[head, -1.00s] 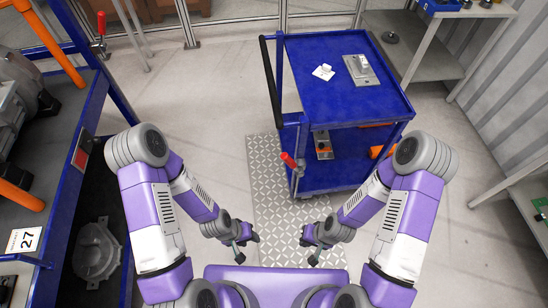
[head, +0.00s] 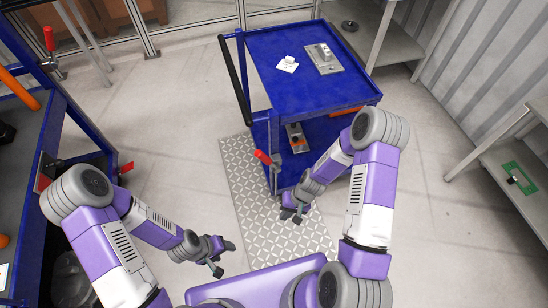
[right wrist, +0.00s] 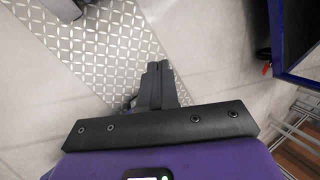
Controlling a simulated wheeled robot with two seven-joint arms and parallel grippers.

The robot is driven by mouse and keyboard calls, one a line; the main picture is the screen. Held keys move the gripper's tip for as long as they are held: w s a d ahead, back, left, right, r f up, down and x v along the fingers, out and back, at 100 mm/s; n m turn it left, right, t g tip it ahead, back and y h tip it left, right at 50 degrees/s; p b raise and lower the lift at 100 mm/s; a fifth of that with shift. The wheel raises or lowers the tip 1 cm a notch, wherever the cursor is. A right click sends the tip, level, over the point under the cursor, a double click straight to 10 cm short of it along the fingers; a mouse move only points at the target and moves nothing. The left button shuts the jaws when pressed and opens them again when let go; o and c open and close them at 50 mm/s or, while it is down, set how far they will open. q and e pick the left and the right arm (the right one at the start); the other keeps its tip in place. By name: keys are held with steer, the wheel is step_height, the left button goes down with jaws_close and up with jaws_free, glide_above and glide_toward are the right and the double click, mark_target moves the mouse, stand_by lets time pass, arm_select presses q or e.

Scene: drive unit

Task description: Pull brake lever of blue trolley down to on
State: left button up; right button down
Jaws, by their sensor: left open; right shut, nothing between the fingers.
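The blue trolley (head: 345,92) stands ahead, its black push handle (head: 234,80) at its left end. Its brake lever, with a red grip (head: 263,157), sits on the near left post, the grip slanting up to the left from a grey mount. My right gripper (head: 291,217) is shut and empty, below and slightly right of the lever, apart from it. In the right wrist view its closed fingers (right wrist: 158,75) point over the floor; the lever does not show there. My left gripper (head: 225,259) is open and empty, lower left and farther from the lever.
A patterned floor strip (head: 240,190) runs beside the trolley. A white piece (head: 288,64) and a grey metal part (head: 324,60) lie on its top. A blue-framed bench (head: 75,115) with red-handled levers stands left. A grey shelf (head: 500,165) stands right. Open floor lies between.

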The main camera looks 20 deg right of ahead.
mark_target(267, 157)
steer(key=w+d+r+t+y+b, duration=0.1)
steer(key=w+d+y+b, duration=0.15)
steer(key=w, duration=0.35)
steer(key=w+d+r+y+b, duration=0.1)
steer(key=w+d+r, duration=0.1)
steer(key=w+d, duration=0.25)
steer(key=w+d+r+n+t+y+b, duration=0.1)
steer(key=w+d+r+n+t+y, duration=0.1)
steer(key=w+d+r, duration=0.5)
step_height(267, 157, up, 3)
steer(key=shift+t+y+b, duration=0.35)
steer(key=shift+t+y, duration=0.15)
steer(key=shift+y, duration=0.65)
steer(key=shift+w+a+f, duration=0.1)
steer(key=shift+w, duration=0.05)
steer(key=b+x, duration=0.2)
steer(key=x, duration=1.2)
steer(key=shift+b, duration=0.35)
